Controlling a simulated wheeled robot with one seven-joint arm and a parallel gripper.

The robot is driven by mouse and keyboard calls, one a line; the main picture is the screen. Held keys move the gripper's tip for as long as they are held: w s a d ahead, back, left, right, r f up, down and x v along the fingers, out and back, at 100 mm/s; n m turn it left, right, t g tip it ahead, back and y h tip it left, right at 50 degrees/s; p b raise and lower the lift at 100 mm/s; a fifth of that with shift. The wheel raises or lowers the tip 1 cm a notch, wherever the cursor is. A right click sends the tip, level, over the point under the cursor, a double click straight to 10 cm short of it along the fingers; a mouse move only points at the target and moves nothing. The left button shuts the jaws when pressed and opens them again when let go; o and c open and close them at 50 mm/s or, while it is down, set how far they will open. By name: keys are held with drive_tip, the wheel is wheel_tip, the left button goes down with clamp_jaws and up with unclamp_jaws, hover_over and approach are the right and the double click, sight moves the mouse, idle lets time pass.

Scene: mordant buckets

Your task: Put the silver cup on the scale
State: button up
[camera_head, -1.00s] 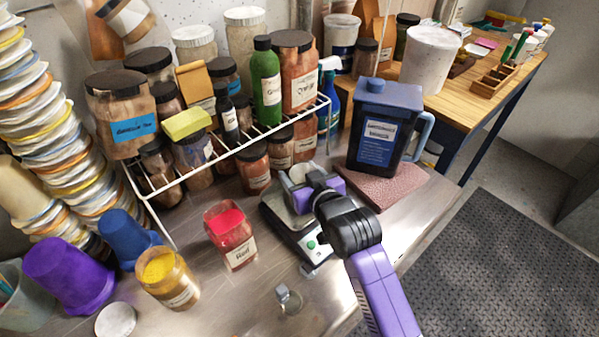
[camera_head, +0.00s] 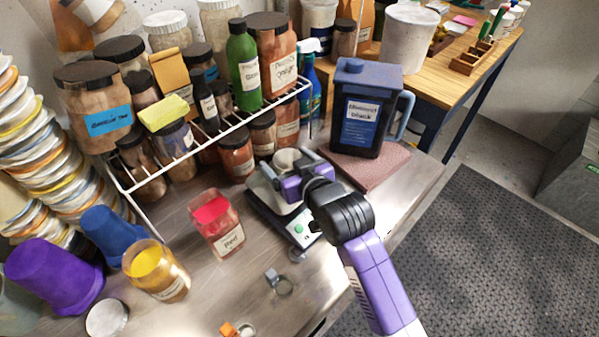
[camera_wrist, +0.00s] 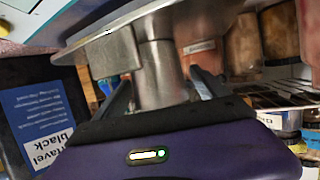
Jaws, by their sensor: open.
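The silver cup (camera_wrist: 158,75) stands on the silver plate (camera_wrist: 175,20) of the scale, seen inverted in the wrist view. Its pale rim (camera_head: 287,157) shows behind my gripper in the head view. The scale (camera_head: 297,227), dark with a green button, sits on the metal table, partly hidden by my gripper. My gripper (camera_wrist: 163,92) is open, with one finger on each side of the cup. It comes in from the right in the head view (camera_head: 287,176).
A dark jug labelled black (camera_head: 368,110) stands on a reddish slab right of the scale. A wire rack (camera_head: 225,128) with jars is behind. A red jar (camera_head: 217,225) is to the left. A small metal ring-shaped item (camera_head: 279,283) lies in front.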

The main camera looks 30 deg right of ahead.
drive_tip(key=b+v, duration=0.1)
drive_tip(key=v, duration=0.9)
drive_tip(key=s+f, duration=0.2)
drive_tip(key=s, duration=0.4)
drive_tip(key=s+f, duration=0.2)
drive_tip(key=s, duration=0.3)
drive_tip(key=s+f, duration=0.2)
drive_tip(key=s, duration=0.4)
drive_tip(key=shift+s+a+f, duration=0.2)
drive_tip(key=shift+s+f, duration=0.1)
drive_tip(key=f+v, duration=0.1)
drive_tip(key=v, duration=1.5)
drive_tip(key=shift+s+a+t, duration=0.15)
drive_tip(key=shift+s+t, duration=0.1)
drive_tip(key=shift+t, duration=0.15)
drive_tip(key=shift+f, duration=0.1)
